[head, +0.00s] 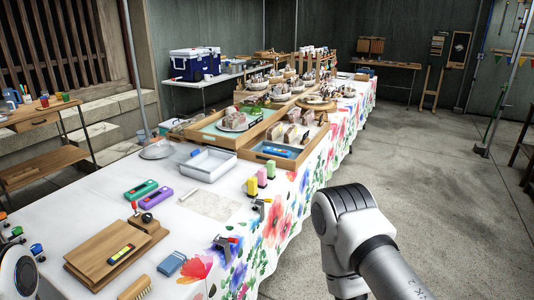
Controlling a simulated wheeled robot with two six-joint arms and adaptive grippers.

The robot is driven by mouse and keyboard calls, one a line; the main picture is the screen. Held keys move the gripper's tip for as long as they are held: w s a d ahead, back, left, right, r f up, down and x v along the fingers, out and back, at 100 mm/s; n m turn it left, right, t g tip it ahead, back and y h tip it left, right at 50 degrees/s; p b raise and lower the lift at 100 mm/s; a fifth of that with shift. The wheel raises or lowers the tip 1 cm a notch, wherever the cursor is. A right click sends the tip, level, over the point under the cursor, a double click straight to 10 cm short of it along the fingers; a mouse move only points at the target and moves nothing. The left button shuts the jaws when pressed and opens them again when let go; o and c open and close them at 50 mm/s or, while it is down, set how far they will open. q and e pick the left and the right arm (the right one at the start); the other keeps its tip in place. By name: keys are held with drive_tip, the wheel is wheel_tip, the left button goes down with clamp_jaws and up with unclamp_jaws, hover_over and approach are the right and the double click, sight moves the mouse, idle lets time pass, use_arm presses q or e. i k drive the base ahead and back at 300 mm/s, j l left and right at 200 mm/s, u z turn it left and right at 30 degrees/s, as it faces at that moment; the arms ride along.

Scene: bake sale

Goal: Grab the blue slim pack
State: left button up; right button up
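A small flat blue pack (171,264) lies on the flowered tablecloth near the front edge, right of the wooden boards. Another flat blue item (276,151) lies in the front of a wooden tray farther back; I cannot tell from here which of the two is the slim pack. My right arm shows at the lower right, over the floor beside the table, and a bit of my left arm shows at the lower left edge. Neither gripper is in view.
Stacked wooden boards (108,250), a brush (135,289), a purple case (156,196) and a green case (140,189) lie near the blue pack. A clamp (225,243) grips the table edge. A white tray (207,165) and colored bottles stand behind.

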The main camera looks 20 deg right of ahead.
sight(269, 150)
drive_tip(key=i+l, duration=0.25)
drive_tip(key=l, duration=0.15)
drive_tip(key=i+l, duration=0.25)
drive_tip(key=l, duration=0.2)
drive_tip(key=i+l, duration=0.25)
drive_tip(key=l, duration=0.15)
drive_tip(key=i+l+z, duration=0.1)
drive_tip(key=i+l, duration=0.15)
drive_tip(key=l, duration=0.2)
